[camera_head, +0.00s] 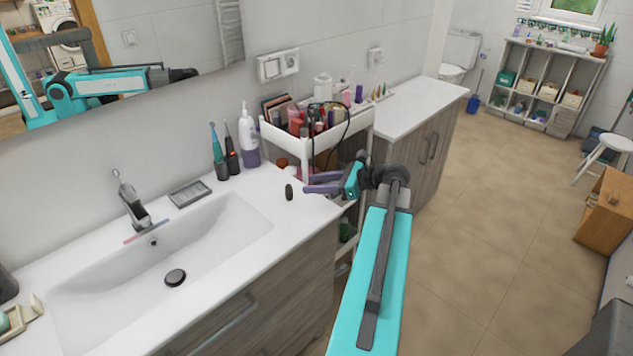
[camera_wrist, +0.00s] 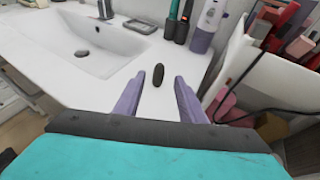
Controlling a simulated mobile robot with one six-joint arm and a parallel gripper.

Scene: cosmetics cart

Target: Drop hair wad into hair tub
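A small dark oval lump, which looks like the hair wad (camera_head: 289,192), lies on the white counter near its right end, right of the sink. In the wrist view the hair wad (camera_wrist: 158,75) sits ahead of my gripper, roughly in line with the gap between its fingers. My gripper (camera_head: 309,184) is open and empty, with two purple fingers spread just to the right of the wad in the head view. The fingers (camera_wrist: 160,82) also show in the wrist view, apart from the wad. I cannot pick out a hair tub for certain in either view.
A white cosmetics cart (camera_head: 271,137), crowded with items, stands right of the counter. A white bottle (camera_head: 249,142) and toothbrushes (camera_head: 217,150) stand behind the wad. The sink (camera_head: 215,232) is to the left. The counter around the wad is clear.

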